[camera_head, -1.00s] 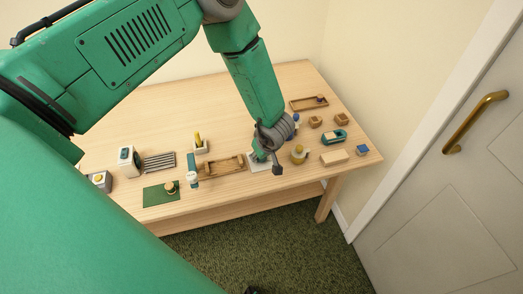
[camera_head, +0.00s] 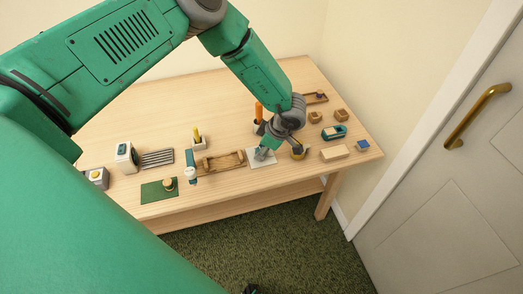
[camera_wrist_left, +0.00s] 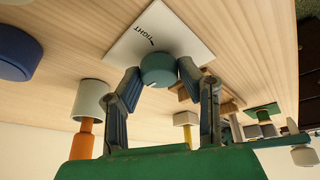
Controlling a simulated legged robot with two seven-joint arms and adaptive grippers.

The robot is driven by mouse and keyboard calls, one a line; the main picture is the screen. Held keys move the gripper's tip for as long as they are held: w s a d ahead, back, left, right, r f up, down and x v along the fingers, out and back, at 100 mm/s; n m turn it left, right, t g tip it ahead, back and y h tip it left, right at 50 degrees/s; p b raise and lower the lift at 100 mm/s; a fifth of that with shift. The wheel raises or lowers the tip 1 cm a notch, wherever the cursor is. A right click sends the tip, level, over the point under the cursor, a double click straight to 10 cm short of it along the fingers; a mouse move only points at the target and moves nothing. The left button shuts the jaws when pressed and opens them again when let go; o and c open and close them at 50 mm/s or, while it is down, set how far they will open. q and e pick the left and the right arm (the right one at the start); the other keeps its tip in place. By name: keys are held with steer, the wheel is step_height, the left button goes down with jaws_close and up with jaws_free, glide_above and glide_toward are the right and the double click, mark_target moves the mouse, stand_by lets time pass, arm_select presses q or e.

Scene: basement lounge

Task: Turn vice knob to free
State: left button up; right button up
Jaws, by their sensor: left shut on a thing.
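The teal round knob (camera_wrist_left: 158,70) sits on a white plate (camera_wrist_left: 160,35) marked "TIGHT" with a small arrow in the left wrist view. The plate (camera_head: 257,163) also shows near the table's front edge in the head view. My left gripper (camera_head: 264,152) is over the plate. Its two fingers stand on either side of the knob and are shut on it. In the head view the fingers and wrist mostly hide the knob. My right gripper is not in view.
A wooden tray-like piece (camera_head: 222,168) lies just left of the plate. Small blocks lie farther right. A white door (camera_head: 440,200) is beside the table.

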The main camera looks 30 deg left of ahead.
arm_select(q)
steer(key=shift+d+f, duration=0.1)
steer(key=shift+d, duration=0.1)
stand_by(0.3)
steer(key=o, duration=1.1)
steer(key=shift+o, duration=0.2)
steer(key=shift+w, duration=0.1)
steer(key=shift+r, duration=0.35)
steer(key=v, duration=1.1)
steer(key=shift+d, duration=0.15)
steer(key=shift+w, duration=0.1)
